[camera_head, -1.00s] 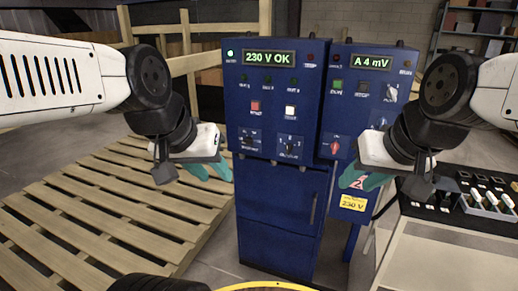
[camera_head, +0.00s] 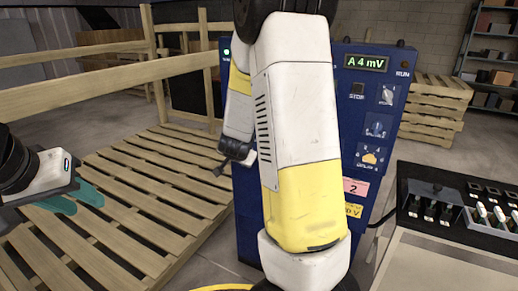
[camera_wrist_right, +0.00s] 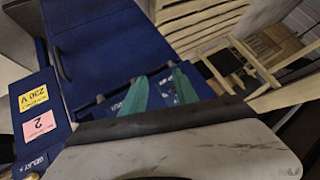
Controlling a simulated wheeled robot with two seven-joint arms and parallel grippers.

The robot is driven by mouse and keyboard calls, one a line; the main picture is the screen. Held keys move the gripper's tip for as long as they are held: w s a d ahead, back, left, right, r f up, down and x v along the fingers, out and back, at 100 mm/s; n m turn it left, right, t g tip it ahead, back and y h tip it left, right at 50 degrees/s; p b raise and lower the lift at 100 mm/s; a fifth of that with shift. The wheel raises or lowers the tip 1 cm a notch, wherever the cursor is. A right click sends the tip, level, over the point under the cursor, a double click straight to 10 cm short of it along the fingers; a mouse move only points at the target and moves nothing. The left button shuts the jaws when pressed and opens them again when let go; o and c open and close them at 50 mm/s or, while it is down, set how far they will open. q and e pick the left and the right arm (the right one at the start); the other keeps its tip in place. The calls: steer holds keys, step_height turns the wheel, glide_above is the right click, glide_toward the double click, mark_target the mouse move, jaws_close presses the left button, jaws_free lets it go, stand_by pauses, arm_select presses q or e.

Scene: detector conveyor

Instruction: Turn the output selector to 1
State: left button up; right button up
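The blue control cabinet (camera_head: 245,215) stands ahead, but my right arm covers most of its left panel in the head view. The selector knobs low on that panel are hidden there. In the right wrist view my right gripper (camera_wrist_right: 160,75) has its two green fingers apart, close to the blue panel (camera_wrist_right: 160,90) with small white markings. I cannot tell whether a knob is between the fingers, nor read the output selector's setting. My left gripper (camera_head: 88,204) is open and empty at the left, over the wooden pallet, away from the cabinet.
The right-hand panel carries the reading A 4 mV (camera_head: 366,63) and several knobs. A pink label (camera_head: 355,187) is below them. A wooden pallet (camera_head: 140,200) lies left of the cabinet. A bench with a black tray (camera_head: 432,228) stands at the right.

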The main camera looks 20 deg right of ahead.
steer(key=w+d+f+t+h, duration=0.1)
steer(key=w+d+h, duration=0.2)
steer(key=d, duration=0.6)
steer(key=w+d+f+m+t+h, duration=0.1)
steer(key=w+d+f+h, duration=0.1)
steer(key=d+h, duration=0.6)
steer(key=shift+f+x, duration=0.2)
steer(key=shift+x, duration=0.8)
steer(key=shift+s+d, duration=0.1)
jaws_close()
